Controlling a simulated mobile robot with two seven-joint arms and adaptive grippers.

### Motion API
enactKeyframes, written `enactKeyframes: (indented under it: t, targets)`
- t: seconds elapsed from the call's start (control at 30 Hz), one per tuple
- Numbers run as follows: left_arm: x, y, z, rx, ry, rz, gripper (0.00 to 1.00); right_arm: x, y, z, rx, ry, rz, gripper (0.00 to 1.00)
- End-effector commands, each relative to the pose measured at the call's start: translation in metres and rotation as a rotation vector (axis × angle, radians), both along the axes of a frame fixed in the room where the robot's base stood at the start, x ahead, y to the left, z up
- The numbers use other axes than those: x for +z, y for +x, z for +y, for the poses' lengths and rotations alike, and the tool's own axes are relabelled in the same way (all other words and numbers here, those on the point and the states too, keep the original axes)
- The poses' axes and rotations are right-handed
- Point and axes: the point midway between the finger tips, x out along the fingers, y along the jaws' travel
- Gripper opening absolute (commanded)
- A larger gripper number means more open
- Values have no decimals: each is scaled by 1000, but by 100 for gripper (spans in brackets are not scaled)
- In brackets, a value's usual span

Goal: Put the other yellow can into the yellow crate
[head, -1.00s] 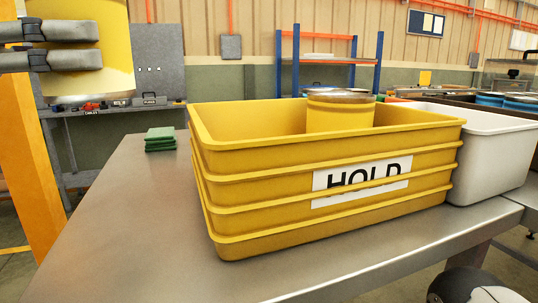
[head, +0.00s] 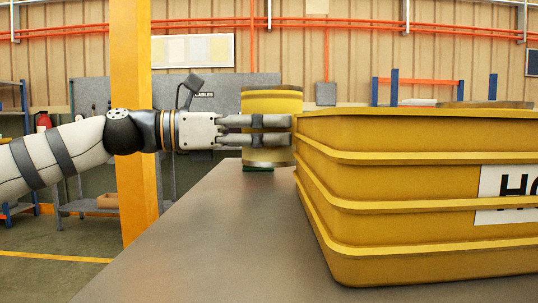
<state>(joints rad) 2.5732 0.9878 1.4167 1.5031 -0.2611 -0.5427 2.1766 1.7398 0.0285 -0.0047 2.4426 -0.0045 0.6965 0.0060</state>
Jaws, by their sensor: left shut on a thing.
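A yellow can (head: 272,103) with metal rims is upright, just left of the crate in the head view. My left gripper (head: 284,130) is shut on it, its fingers across the can's front and hiding its middle. The yellow crate (head: 400,200), with a HOLD label (head: 508,195), stands on the table at the right. The top of another can (head: 485,104) shows just above the crate's rim; the rest of it is hidden by the crate wall. My right gripper is out of view.
An orange post (head: 137,210) stands behind my left arm.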

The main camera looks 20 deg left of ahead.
Motion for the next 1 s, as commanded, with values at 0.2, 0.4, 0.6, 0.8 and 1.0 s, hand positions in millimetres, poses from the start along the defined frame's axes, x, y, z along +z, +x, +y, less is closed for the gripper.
enactKeyframes:
  t: [0.2, 0.4, 0.6, 0.8, 1.0]
  targets:
    - [-31, 0, 1, 1, 0, 1, 39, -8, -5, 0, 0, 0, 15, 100]
    - [-30, -1, 1, 1, 1, 1, 39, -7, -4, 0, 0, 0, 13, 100]
    - [-33, -1, 1, 1, 1, 2, 100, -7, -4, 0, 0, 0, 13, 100]
    - [-33, -1, 1, 1, 1, 2, 100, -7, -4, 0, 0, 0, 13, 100]
    - [-29, -2, 4, 3, 1, 1, 100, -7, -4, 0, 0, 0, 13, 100]
